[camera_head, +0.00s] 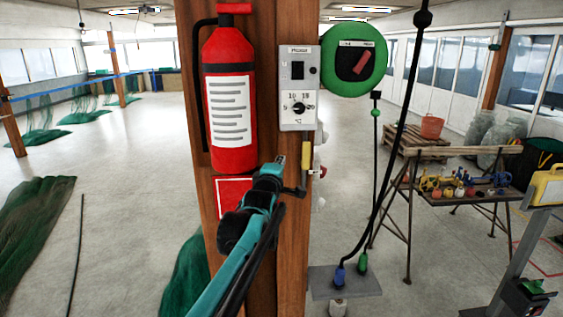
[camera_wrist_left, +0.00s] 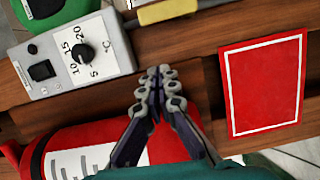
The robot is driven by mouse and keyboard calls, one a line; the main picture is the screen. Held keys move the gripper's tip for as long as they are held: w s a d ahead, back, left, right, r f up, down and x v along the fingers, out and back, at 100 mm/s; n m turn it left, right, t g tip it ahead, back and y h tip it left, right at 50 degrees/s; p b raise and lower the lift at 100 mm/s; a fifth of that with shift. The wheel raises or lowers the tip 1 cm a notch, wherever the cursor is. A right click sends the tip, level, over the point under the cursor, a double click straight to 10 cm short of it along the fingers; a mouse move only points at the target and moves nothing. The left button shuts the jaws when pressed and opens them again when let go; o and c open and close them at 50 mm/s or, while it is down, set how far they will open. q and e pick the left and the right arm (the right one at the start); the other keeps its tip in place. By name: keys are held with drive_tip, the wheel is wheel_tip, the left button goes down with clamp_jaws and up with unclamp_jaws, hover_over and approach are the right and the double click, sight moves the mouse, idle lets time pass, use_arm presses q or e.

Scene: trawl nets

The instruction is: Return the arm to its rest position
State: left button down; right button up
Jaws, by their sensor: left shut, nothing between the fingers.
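My left arm, teal and black, reaches up from the bottom of the head view to the wooden post (camera_head: 292,230). My left gripper (camera_head: 280,163) is small and partly hidden behind its wrist there, just below the grey control box (camera_head: 299,88). In the left wrist view the left gripper (camera_wrist_left: 159,80) shows clearly, its fingertips together and nothing between them. It is in front of the wooden post, between the control box with its black dial (camera_wrist_left: 75,55) and a red white-bordered sign (camera_wrist_left: 265,85). My right gripper is not in view.
A red fire extinguisher (camera_head: 229,100) hangs on the post beside the arm. A green round case (camera_head: 354,60) and a yellow-handled lever (camera_head: 305,160) are to the right. A small grey shelf (camera_head: 345,282) holds cable ends. A cluttered work table (camera_head: 470,196) stands farther right.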

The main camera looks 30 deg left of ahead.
use_arm(q)
drive_tip(key=s+d+f+m+g+h+b, duration=0.1)
drive_tip(key=s+d+f+m+g+b, duration=0.2)
drive_tip(key=f, duration=1.6)
drive_tip(key=s+d+f+m+g+h+b, duration=0.2)
drive_tip(key=s+d+f+m+b, duration=0.8)
drive_tip(key=s+f+b, duration=0.6)
drive_tip(key=s+d+f+m+g+h+b, duration=0.2)
drive_tip(key=s+d+f+m+g+b, duration=0.3)
drive_tip(key=s+f, duration=1)
wheel_tip(320, 180, down, 9)
drive_tip(key=d+m+b, duration=0.2)
drive_tip(key=b, duration=0.2)
drive_tip(key=shift+s+d+m+b, duration=0.15)
drive_tip(key=shift+s+m+b, duration=0.1)
drive_tip(key=shift+m+b, duration=0.15)
